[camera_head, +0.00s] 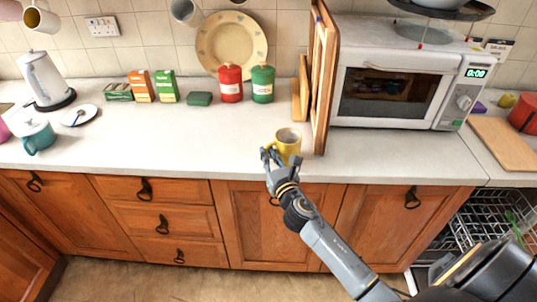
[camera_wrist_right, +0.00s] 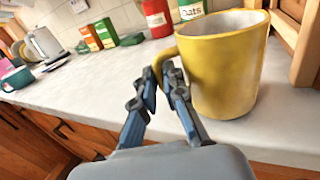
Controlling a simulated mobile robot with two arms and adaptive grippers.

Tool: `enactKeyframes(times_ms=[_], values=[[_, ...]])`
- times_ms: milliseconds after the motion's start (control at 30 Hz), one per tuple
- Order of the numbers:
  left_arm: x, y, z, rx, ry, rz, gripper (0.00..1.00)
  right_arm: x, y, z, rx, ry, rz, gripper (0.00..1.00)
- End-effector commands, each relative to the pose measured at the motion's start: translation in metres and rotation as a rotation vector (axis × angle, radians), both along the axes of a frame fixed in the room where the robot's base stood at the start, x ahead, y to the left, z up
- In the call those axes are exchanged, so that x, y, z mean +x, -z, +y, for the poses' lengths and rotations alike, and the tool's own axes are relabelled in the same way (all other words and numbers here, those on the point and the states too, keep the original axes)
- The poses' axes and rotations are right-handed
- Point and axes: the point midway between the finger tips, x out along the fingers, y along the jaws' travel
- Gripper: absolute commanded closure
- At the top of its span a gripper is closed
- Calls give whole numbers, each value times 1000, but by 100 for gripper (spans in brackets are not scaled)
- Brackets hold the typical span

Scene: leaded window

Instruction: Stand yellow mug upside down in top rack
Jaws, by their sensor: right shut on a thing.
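The yellow mug (camera_head: 288,144) stands upright on the pale worktop near its front edge, just left of the wooden panel. It also shows large in the right wrist view (camera_wrist_right: 225,68), open rim up, with its handle to the left. My right gripper (camera_head: 269,155) reaches up from the lower right and is shut on the mug's handle. Its fingers also show in the right wrist view (camera_wrist_right: 163,80), one on each side of the handle. The wire dish rack (camera_head: 480,222) of the open dishwasher is at the lower right, partly hidden by my own body. My left gripper is not in view.
A wooden panel (camera_head: 321,80) stands upright close right of the mug, beside the white microwave (camera_head: 400,72). Red (camera_head: 231,84) and green (camera_head: 263,84) canisters stand behind. A teal mug (camera_head: 38,136) is at far left. The worktop left of the yellow mug is clear.

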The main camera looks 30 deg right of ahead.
Motion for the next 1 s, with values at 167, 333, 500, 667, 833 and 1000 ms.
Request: enactKeyframes(times_ms=[167,333,500,667,833,1000], values=[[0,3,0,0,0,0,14,0,3,0,-2,0,-2,100],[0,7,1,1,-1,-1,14,0,6,0,-2,-1,-2,100],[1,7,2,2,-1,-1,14,0,7,0,-2,-1,-2,74],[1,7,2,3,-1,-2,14,0,7,0,-2,0,-1,63],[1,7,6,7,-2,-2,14,-1,9,0,0,1,2,63],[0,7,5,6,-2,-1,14,-14,10,2,-1,0,3,63]])
